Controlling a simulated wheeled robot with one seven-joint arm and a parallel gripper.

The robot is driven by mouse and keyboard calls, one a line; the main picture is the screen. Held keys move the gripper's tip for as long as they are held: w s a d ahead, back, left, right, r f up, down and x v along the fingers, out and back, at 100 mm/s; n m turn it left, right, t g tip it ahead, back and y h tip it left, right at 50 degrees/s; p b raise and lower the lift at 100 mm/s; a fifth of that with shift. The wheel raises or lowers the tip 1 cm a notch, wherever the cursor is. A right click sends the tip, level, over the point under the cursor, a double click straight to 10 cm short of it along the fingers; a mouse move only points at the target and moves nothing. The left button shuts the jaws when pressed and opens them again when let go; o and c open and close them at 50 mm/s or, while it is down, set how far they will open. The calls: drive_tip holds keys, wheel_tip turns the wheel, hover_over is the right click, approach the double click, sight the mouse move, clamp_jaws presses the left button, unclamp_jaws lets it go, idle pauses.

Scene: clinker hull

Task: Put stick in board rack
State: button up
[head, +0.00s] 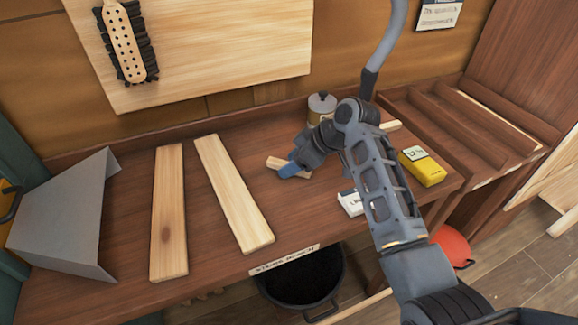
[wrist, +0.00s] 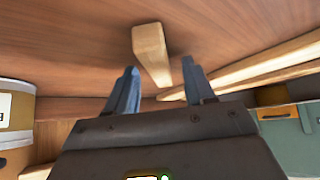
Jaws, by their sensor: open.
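The stick (head: 275,162) is a short pale wooden piece lying on the bench, partly hidden by my gripper (head: 290,171) in the head view. In the wrist view the stick (wrist: 150,48) shows between and beyond the two blue fingertips (wrist: 160,68). My gripper is open, with a gap to the stick on both sides, and it is low over the bench. The board rack (head: 447,127) is the brown slotted wooden unit at the right end of the bench, with long dividers. My arm hides part of the bench between the stick and the rack.
Two long boards (head: 168,215) (head: 235,195) lie left of the stick. A grey bent sheet (head: 65,220) stands further left. A lidded can (head: 321,106) stands behind my gripper. A yellow device (head: 422,168) and a white box (head: 350,202) are on the right. A black bucket (head: 305,283) is below.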

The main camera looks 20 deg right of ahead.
drive_tip(key=shift+c, duration=0.3)
clamp_jaws()
